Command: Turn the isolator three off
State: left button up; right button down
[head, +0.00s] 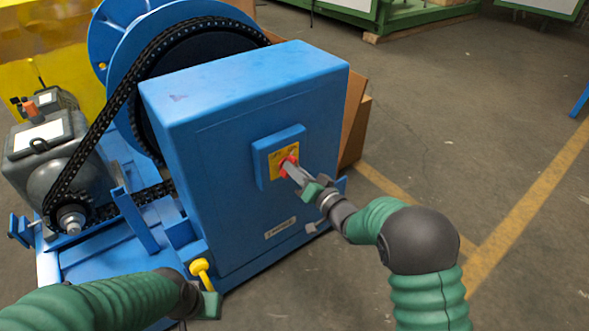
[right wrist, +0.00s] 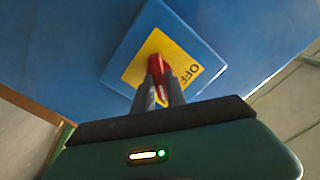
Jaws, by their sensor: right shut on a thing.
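The isolator is a red knob (head: 290,162) on a yellow plate (head: 277,169), set on a small blue box (head: 264,154) on the front of the tall blue cabinet (head: 220,130). My right gripper (head: 296,172) is at the knob with its fingers around it. In the right wrist view the red knob (right wrist: 157,68) sits between the two grey fingers (right wrist: 160,90). The word OFF shows on the yellow plate (right wrist: 183,65) to the right of the knob. My left gripper (head: 208,303) is low at the front, near a yellow knob; its fingers are mostly hidden.
A yellow knob (head: 200,268) stands at the cabinet's lower left corner. A black chain (head: 108,125) runs from the motor (head: 45,145) to a large blue wheel (head: 110,35) on the left. Cardboard (head: 356,115) is behind the cabinet. The floor (head: 480,120) at right is open.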

jog(key=n, duration=1.6)
jog(key=shift+s+a+f+n, duration=0.25)
jog(key=shift+s+a+n, duration=0.05)
dwell(0.4)
jog(key=c, duration=1.4)
grip_release()
jog(key=shift+o, duration=0.2)
jog(key=shift+r, duration=0.1)
